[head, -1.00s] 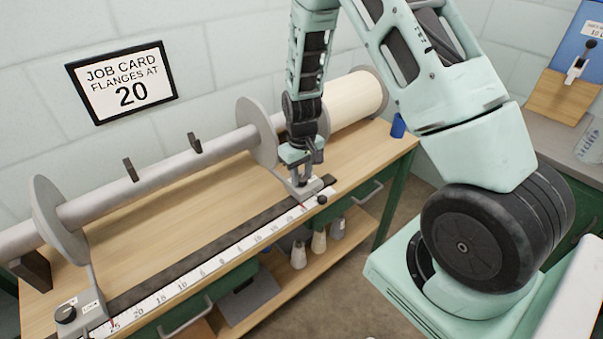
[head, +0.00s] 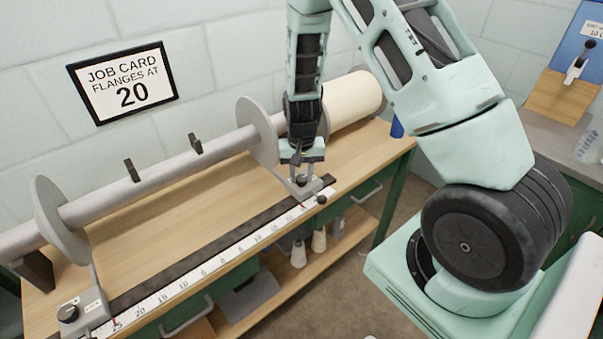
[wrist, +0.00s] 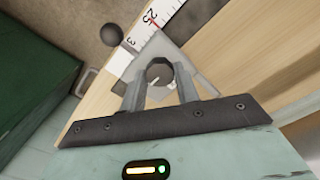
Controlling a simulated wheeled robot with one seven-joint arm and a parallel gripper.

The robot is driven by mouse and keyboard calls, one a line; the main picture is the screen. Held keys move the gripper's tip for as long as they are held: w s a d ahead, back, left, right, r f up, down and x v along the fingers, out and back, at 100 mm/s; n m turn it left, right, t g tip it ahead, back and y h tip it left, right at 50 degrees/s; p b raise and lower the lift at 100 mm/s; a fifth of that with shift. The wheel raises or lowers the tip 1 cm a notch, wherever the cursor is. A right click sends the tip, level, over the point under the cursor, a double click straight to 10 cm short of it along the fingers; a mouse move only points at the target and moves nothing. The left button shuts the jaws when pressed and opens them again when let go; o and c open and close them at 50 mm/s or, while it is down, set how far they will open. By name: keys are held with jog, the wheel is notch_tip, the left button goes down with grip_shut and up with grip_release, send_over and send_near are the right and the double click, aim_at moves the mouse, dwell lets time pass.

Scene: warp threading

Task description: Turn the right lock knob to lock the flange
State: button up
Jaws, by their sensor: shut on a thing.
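The right lock knob (wrist: 158,74) is a round dark knob with a white mark, on a grey carriage plate (wrist: 203,77) beside the scale. My gripper (wrist: 160,86) is shut on the knob, one finger on each side. In the head view my gripper (head: 303,178) points down onto the right carriage, and its fingers mostly hide the knob. The right flange (head: 258,133) is a grey disc on the long roller, joined to this carriage. The carriage's red pointer is at the scale, near 25 in the wrist view.
The white scale (head: 200,270) runs along the bench's front edge. A black ball (head: 321,199) sticks out in front of the right carriage. The left flange (head: 60,220) and its carriage with a black knob (head: 68,313) stand at the left. A job card (head: 122,82) reads flanges at 20.

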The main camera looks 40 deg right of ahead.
aim_at(301, 178)
dwell(0.3)
jog(key=o, duration=1)
notch_tip(301, 178, up, 18)
jog(key=shift+f+b, duration=0.25)
jog(key=shift+b, duration=0.2)
jog(key=s+a+r+n+y, duration=0.1)
jog(key=s+a+r+n, duration=0.1)
jog(key=s+a+n, duration=0.5)
jog(key=s+a+r, duration=0.1)
jog(key=s+a, duration=0.3)
jog(key=a, duration=0.7)
jog(key=s+a+n, duration=0.2)
jog(key=s, duration=0.2)
jog(key=s+a+n, duration=0.2)
jog(key=s, duration=0.3)
jog(key=s+a+n, duration=0.2)
jog(key=s+n, duration=0.1)
jog(key=s, duration=0.2)
jog(key=shift+s+a+r, duration=0.1)
jog(key=shift+r, duration=0.15)
